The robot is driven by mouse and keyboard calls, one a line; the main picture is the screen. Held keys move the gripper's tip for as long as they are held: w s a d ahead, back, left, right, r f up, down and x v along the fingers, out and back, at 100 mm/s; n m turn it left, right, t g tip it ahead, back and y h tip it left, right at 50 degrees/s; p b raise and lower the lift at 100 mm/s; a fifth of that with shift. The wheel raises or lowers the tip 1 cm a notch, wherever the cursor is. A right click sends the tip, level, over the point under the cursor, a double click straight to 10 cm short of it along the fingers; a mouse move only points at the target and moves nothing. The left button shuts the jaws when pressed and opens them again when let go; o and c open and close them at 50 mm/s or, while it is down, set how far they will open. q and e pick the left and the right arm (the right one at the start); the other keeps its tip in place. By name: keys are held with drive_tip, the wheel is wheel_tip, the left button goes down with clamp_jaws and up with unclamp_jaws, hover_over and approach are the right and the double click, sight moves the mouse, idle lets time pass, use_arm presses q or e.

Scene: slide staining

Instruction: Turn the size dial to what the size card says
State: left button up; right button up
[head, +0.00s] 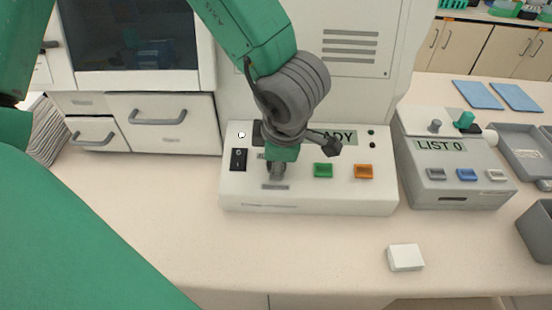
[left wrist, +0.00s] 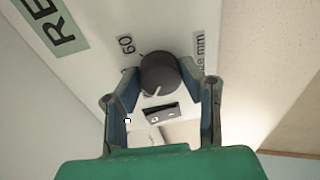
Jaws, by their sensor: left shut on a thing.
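The size dial (left wrist: 158,74) is a dark round knob on the front panel of the white machine (head: 310,197). In the left wrist view a "60" label and a partly hidden label ending in "mm" lie near it. A pale pointer line on the knob faces down, away from the "60". My left gripper (head: 277,166) reaches down to the panel and hides the dial in the head view. In the left wrist view its two fingers (left wrist: 161,70) are shut on the dial's sides. I cannot make out a readable size card. My right gripper is out of view.
The panel has a black rocker switch (head: 239,160), a green button (head: 323,170), an orange button (head: 363,171) and a display (head: 340,137) partly covered by my arm. A grey "LIST 0" box (head: 455,165) stands right. A small white block (head: 405,257) lies on the clear front counter.

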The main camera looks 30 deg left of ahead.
use_arm(q)
drive_tip(key=o, duration=1.1)
drive_tip(key=shift+w+d+r, duration=0.15)
drive_tip(key=shift+r, duration=0.05)
drive_tip(key=shift+o, duration=0.2)
drive_tip(key=shift+d, duration=0.1)
drive_tip(key=v, duration=1.2)
drive_tip(key=shift+f, duration=0.2)
